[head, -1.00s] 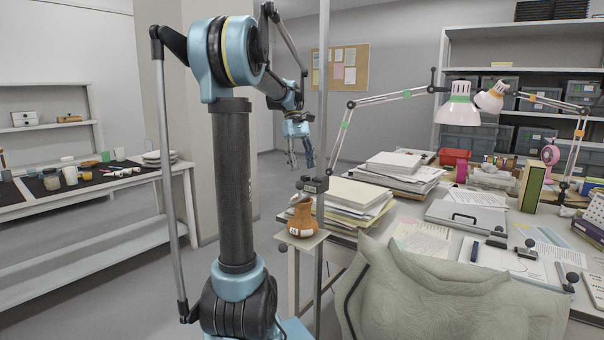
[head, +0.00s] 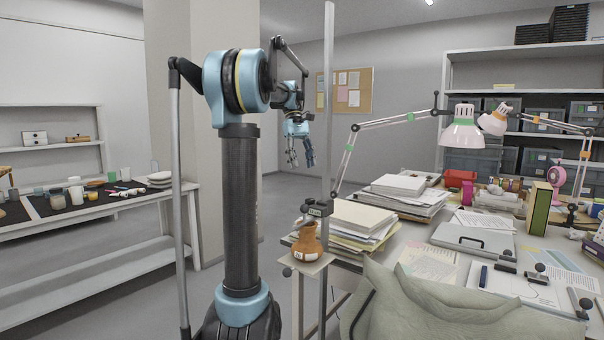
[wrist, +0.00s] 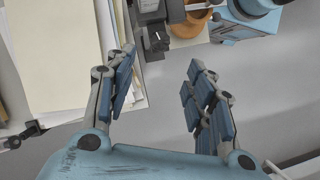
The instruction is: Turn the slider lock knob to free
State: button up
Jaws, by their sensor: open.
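A vertical metal post (head: 328,110) stands at the desk's near left corner. A dark slider block (head: 318,209) is clamped on it, above a brown pot (head: 306,242) on a small stand. A small dark knob shape shows on the slider's left side, too small to read its setting. In the wrist view the dark slider block (wrist: 155,36) is at the top, beyond my fingers, with part of the orange-brown pot (wrist: 189,24) beside it. My gripper (head: 300,162) is open and empty, apart from the slider; its spread fingers also show in the wrist view (wrist: 160,85).
Paper stacks (head: 354,222) lie right behind the post on the cluttered desk. Lamps (head: 462,132) reach over it. A grey-green cushion-like form (head: 455,310) is at the near edge. A side table (head: 110,200) stands left. Floor between is clear.

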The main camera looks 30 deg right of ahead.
send_near(310, 199)
jog(key=x, duration=0.8)
jog(key=shift+s+f, duration=0.15)
jog(key=shift+f, duration=0.1)
dwell(0.4)
jog(key=shift+c, duration=0.5)
jog(key=c, duration=1)
